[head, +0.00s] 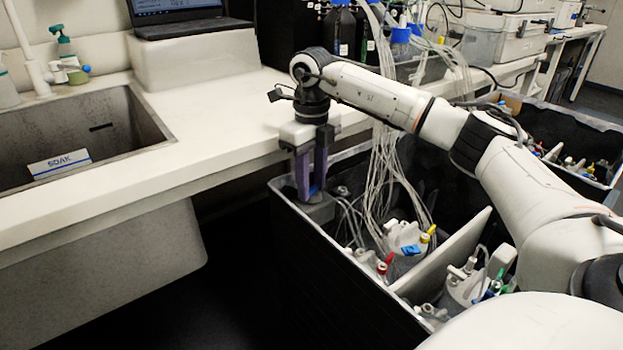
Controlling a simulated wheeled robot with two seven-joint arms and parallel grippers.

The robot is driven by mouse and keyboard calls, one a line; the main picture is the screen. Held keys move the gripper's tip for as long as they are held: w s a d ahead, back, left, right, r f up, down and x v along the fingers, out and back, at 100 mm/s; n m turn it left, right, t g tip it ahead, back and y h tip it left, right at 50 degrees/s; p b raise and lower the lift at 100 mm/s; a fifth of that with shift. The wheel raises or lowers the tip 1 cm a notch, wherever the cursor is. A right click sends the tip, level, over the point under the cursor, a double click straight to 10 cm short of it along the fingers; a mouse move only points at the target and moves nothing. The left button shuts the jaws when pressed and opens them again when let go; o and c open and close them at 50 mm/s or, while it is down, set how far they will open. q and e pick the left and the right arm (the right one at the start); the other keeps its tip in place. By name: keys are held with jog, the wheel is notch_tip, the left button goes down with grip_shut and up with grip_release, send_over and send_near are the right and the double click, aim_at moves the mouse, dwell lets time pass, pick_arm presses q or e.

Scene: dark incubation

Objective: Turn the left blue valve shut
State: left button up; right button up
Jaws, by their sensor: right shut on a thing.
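Another blue fitting (491,294) is on a cap farther right, past a divider. My left gripper is not in view.
The black crate (330,285) has a pale divider (445,255) and red and yellow fittings. A white counter (220,125) with a sink (130,115) and a laptop (185,15) lies left.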

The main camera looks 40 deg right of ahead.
jog(key=shift+r+m+p, duration=0.3)
jog(key=shift+m+p, duration=0.2)
jog(key=shift+p, duration=0.05)
jog(key=shift+f+m+p, duration=0.1)
jog(key=shift+m+p, duration=0.2)
jog(key=shift+m, duration=0.1)
jog(key=shift+f+m, duration=0.1)
jog(key=shift+m, duration=0.2)
jog(key=shift+f, duration=0.1)
jog(key=o, duration=1)
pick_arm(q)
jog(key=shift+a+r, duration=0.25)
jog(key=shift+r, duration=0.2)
pick_arm(e)
jog(key=shift+o, duration=0.2)
